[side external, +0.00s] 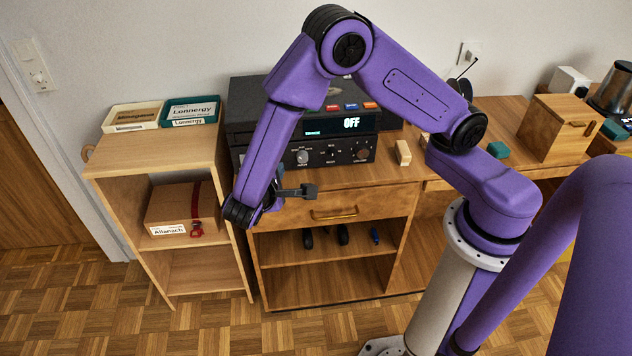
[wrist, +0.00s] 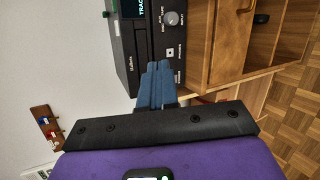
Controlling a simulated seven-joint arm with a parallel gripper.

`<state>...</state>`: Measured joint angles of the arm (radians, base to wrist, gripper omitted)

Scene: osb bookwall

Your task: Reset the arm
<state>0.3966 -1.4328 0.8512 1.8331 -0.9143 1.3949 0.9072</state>
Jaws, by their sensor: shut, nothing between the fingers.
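My purple arm reaches over from its pale base column at the right. In the side view its end, with my gripper (side external: 290,192), hangs low in front of the black device (side external: 345,150) and near the left side of the drawer (side external: 345,207). The fingers are too small to make out there. In the wrist view the blue fingers of my gripper (wrist: 156,70) are together and empty, pointing at the front of the black device (wrist: 128,45). I cannot tell the exact gap to it. The device's display reads OFF.
A small shelf (side external: 165,152) at the left carries two labelled trays and a cardboard box (side external: 182,209). A pale block (side external: 403,153) and a wooden box (side external: 556,128) stand on the desk. The drawer is closed. Dark items lie on the shelf below. The parquet in front is clear.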

